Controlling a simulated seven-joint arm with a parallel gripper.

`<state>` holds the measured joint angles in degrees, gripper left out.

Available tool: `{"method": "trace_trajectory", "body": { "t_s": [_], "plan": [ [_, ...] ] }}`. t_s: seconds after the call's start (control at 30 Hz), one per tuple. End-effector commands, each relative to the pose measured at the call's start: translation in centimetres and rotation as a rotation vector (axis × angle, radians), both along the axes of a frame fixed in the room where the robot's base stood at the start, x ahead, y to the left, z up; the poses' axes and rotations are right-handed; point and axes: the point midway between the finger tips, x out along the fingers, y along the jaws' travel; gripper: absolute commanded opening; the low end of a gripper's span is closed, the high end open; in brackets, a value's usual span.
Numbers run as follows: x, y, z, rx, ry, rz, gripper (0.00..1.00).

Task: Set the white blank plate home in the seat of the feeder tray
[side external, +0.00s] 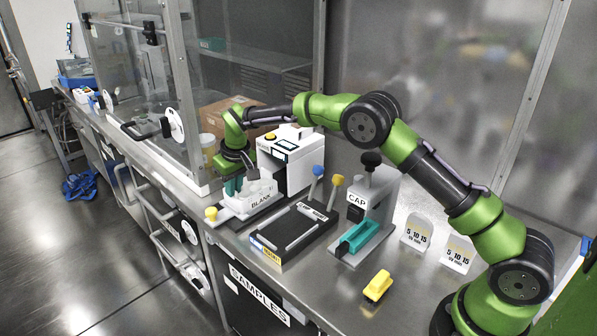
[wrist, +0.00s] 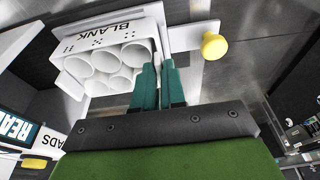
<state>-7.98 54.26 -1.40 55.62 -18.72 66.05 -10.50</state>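The white blank plate (side external: 265,191), a block marked BLANK with several round wells, is at the feeder tray (side external: 228,213), in front of a white machine. In the wrist view the plate (wrist: 112,40) shows its open wells, and the tray (wrist: 192,38) with its yellow knob shows to its right. My gripper (side external: 243,183) is at the plate's left end in the side view. In the wrist view its teal fingers (wrist: 158,66) are close together on the plate's end wall and appear shut on it. The seat is hidden under the plate; I cannot tell whether the plate rests fully in it.
The white reader machine (side external: 291,160) stands right behind the plate. A black tray (side external: 294,232) with rails lies in front, beside the CAP press (side external: 366,205). A yellow block (side external: 378,285) and two white cards (side external: 416,232) are on the bench. A glass enclosure (side external: 140,85) stands to the left.

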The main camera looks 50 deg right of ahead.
Motion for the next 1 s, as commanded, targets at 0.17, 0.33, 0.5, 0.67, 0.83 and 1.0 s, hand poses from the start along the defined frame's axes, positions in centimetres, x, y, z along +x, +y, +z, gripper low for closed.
{"method": "trace_trajectory", "body": {
  "t_s": [0.17, 0.33, 0.5, 0.67, 0.83, 1.0],
  "plan": [
    [0.0, 0.0, 0.0, 0.000, 0.000, 0.000, 0.32],
    [0.0, 0.0, 0.0, 0.000, 0.000, 0.000, 0.32],
    [-0.1, 0.0, 0.8, 0.000, -0.001, 0.000, 0.32],
    [-0.7, 0.0, 3.5, 0.000, -0.005, 0.001, 0.32],
    [-1.6, 0.0, 7.1, 0.001, -0.004, 0.001, 0.32],
    [-2.4, 0.0, 10.1, 0.000, -0.003, 0.000, 0.32]
  ]
}}
